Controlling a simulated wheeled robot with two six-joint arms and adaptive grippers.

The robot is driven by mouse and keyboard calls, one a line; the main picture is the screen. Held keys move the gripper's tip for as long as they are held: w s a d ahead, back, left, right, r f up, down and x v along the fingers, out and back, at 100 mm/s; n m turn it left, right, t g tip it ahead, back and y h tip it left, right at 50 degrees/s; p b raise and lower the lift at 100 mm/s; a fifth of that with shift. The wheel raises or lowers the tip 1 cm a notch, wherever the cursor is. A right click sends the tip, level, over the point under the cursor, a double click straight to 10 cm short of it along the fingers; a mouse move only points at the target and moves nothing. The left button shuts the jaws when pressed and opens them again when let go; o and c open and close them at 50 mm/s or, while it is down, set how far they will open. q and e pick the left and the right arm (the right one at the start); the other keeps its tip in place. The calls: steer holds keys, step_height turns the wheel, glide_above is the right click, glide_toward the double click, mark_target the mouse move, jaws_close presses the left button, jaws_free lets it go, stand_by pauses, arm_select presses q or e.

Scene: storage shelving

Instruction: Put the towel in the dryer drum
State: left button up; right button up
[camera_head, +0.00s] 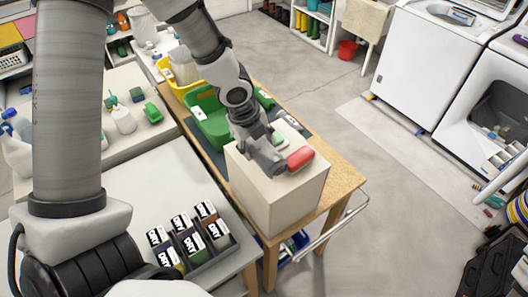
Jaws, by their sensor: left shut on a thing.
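My left gripper (279,157) is over the top of a beige box-like block (285,197) on a wooden cart. It is shut on a small red bundle (300,158), which looks like the towel. The bundle is at the block's top; I cannot tell whether it touches it. The fingertips are partly hidden by the gripper's own body. The dryer (470,128) is at the right edge, its dark drum (508,106) showing through an open front. My right gripper is not in view.
A closed white machine (425,60) stands beside the dryer. The wooden cart (338,180) holds a green bin (210,118) and a yellow bin (163,68). A tray of boxes marked DRY (212,258) is at front. Open floor (385,215) lies between cart and dryer.

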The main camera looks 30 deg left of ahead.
mark_target(258, 166)
arm_select(q)
steer(key=f, duration=0.1)
steer(key=f+b, duration=0.1)
steer(key=s+d+f, duration=0.1)
steer(key=shift+b, duration=0.4)
steer(key=f+b, duration=0.1)
steer(key=w+a+f, duration=0.1)
steer(key=f, duration=0.1)
steer(key=shift+b, duration=0.35)
steer(key=shift+w+a+r, duration=0.1)
steer(key=shift+w+a, duration=0.05)
steer(key=shift+w, duration=0.05)
jaws_close()
steer(key=shift+s+d+r, duration=0.2)
steer(key=shift+s, duration=0.1)
steer(key=shift+s+d+f, duration=0.1)
steer(key=shift+f, duration=0.15)
steer(key=o, duration=1.5)
jaws_free()
steer(key=shift+c, duration=0.2)
steer(key=shift+w, duration=0.2)
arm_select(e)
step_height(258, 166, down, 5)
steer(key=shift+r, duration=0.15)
